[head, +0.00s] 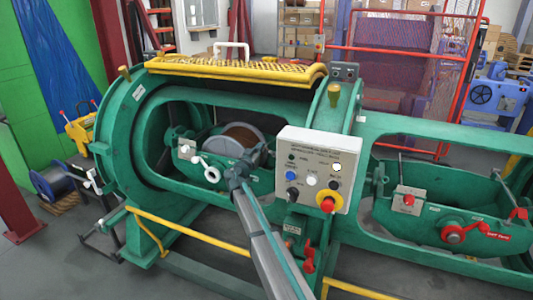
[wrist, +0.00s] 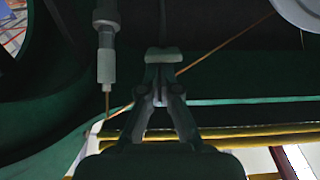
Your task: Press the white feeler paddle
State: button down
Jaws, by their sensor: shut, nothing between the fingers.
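My gripper (wrist: 160,72) is shut and empty in the wrist view. A pale, flat-topped block (wrist: 164,54) shows right at its fingertips; it may be the white feeler paddle, but the dim light leaves this unclear, and I cannot tell whether they touch. In the head view my arm reaches up from the bottom, and my gripper (head: 236,178) is at the near side of the green cradle, just right of a white lever with a round end (head: 211,174). A pale cylinder on a thin rod (wrist: 106,66) hangs left of the fingers in the wrist view.
A control box (head: 318,165) with buttons and a red-and-yellow stop knob stands right of my arm. The green ring frame (head: 118,125) and a yellow mesh guard (head: 235,70) surround the cradle with its spool (head: 240,137). A thin copper-coloured wire (wrist: 225,47) runs diagonally behind the fingers.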

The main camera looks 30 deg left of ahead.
notch_tip(320, 180, down, 7)
jog(key=s+b, duration=0.1)
jog(key=b, duration=0.8)
jog(key=shift+s+d+r+b, duration=0.1)
jog(key=shift+b, duration=0.25)
jog(key=s+r, duration=0.1)
jog(key=s, duration=1)
jog(key=shift+s+d+r+b, duration=0.2)
jog(key=shift+s+r+b, duration=0.1)
jog(key=shift+r+b, duration=0.1)
jog(key=shift+f, duration=0.1)
